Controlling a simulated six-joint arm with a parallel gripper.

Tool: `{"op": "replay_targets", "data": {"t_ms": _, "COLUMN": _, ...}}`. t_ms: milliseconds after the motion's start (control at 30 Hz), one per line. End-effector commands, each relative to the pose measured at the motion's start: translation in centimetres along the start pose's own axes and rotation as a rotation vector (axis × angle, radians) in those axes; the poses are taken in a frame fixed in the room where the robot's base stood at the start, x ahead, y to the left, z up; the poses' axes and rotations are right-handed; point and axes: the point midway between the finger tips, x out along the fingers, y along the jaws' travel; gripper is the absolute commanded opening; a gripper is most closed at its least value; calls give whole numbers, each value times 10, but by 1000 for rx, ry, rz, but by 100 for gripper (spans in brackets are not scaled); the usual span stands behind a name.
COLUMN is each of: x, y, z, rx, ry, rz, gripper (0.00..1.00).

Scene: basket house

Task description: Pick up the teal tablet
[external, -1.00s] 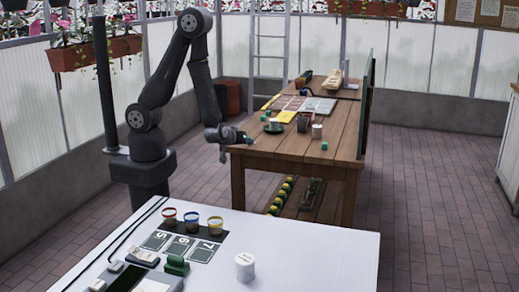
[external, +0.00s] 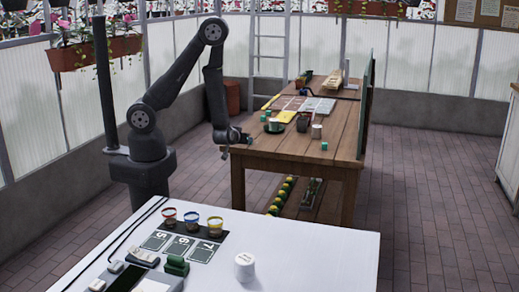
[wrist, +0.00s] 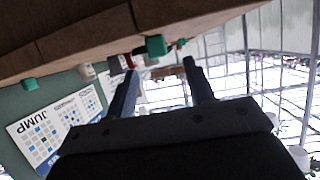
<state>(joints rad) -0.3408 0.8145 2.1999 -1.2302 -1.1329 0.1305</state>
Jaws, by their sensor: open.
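No flat teal tablet can be made out with certainty. Small teal blocks stand on the wooden table: one near its front right (external: 324,146) and one further back (external: 263,118). My gripper (external: 247,140) is at the near left corner of the wooden table. In the wrist view its fingers (wrist: 157,72) are apart, with nothing held between them.
The wooden table (external: 265,152) also bears a dark saucer with a cup (external: 275,126), a white cup (external: 317,131), and papers (external: 318,106). A white table (external: 310,255) in front holds three coloured-rim pots and a white cup (external: 244,266). A dark board edges the wooden table's right side.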

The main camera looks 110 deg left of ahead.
Motion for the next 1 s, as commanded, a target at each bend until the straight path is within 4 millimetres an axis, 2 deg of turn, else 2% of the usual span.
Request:
{"op": "replay_targets", "data": {"t_ms": 100, "x": 14, "y": 0, "z": 0, "rx": -1, "ry": -1, "rz": -3, "gripper": 49}}
{"op": "replay_targets", "data": {"t_ms": 367, "x": 28, "y": 0, "z": 0, "rx": -1, "ry": -1, "rz": -2, "gripper": 49}}
{"op": "replay_targets", "data": {"t_ms": 700, "x": 70, "y": 2, "z": -1, "rx": -2, "ry": -1, "rz": -2, "gripper": 49}}
{"op": "replay_targets", "data": {"t_ms": 1000, "x": 74, "y": 3, "z": -1, "rx": -1, "ry": -1, "rz": 1, "gripper": 49}}
